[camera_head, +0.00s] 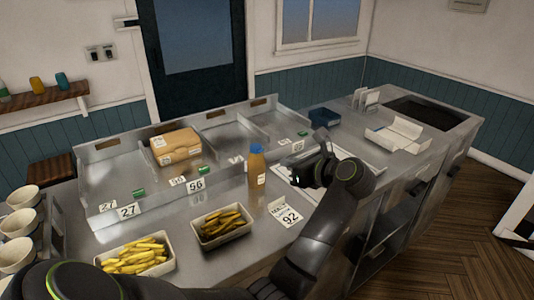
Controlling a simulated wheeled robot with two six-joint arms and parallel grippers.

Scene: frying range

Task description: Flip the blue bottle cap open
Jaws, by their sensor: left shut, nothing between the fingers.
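An amber bottle (256,174) stands upright on the steel counter near the middle of the view. Its blue cap (257,149) sits on top; at this size I cannot tell whether its lid is up or down. My left gripper (296,176) is just right of the bottle, below the cap's height in the picture, with its fingers pointing left towards the bottle. It looks shut and empty, with a gap between it and the bottle. My right gripper is not in view.
Two fry trays (220,239) (165,262) and a "92" card (285,214) lie in front of the bottle. Behind are a divided steel bin (97,152) and a cardboard box (175,138). A blue container (324,117) is farther back. White bowls (20,225) stand left.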

